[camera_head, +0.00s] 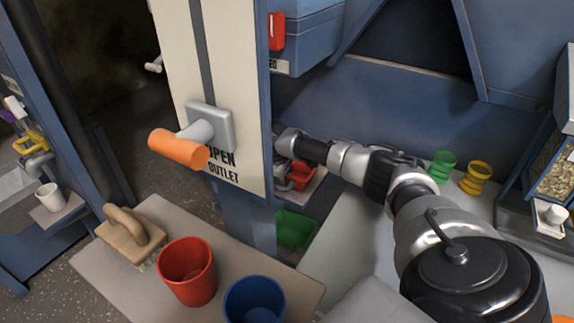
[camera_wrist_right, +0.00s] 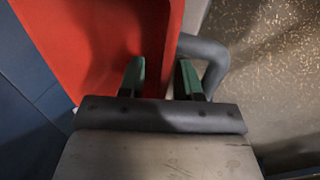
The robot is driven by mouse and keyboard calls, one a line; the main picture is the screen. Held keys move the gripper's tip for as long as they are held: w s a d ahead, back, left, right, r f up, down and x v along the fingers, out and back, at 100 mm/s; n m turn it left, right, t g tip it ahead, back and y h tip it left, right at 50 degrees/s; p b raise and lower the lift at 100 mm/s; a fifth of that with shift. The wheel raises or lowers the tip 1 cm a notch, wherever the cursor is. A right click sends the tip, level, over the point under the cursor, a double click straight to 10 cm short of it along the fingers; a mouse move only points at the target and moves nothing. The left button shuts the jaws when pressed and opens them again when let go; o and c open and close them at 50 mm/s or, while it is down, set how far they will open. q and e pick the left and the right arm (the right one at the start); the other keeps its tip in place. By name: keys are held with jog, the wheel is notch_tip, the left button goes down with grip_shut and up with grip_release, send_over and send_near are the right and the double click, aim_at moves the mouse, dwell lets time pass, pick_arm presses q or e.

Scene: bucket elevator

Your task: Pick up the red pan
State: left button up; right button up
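The red pan (camera_head: 302,174) is partly hidden behind the post and my right arm in the head view. In the right wrist view the red pan (camera_wrist_right: 90,45) fills the upper left, with its grey looped handle (camera_wrist_right: 213,60) on the right side. My right gripper (camera_wrist_right: 160,80) is open, its two green-tipped fingers apart. One finger shows over the pan's inside and the other by the handle, with the pan's side wall between them. Whether they touch it I cannot tell. In the head view my right gripper (camera_head: 284,160) is mostly hidden at the pan. My left gripper is not in view.
A green bin (camera_head: 295,229) sits below the pan. The near table holds a red cup (camera_head: 187,270), a blue cup (camera_head: 254,299) and a brush (camera_head: 132,233). An orange-handled lever (camera_head: 180,147) juts from the panel.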

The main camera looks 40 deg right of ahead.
jog(key=shift+x, duration=0.75)
grip_shut()
jog(key=shift+a+r, duration=0.1)
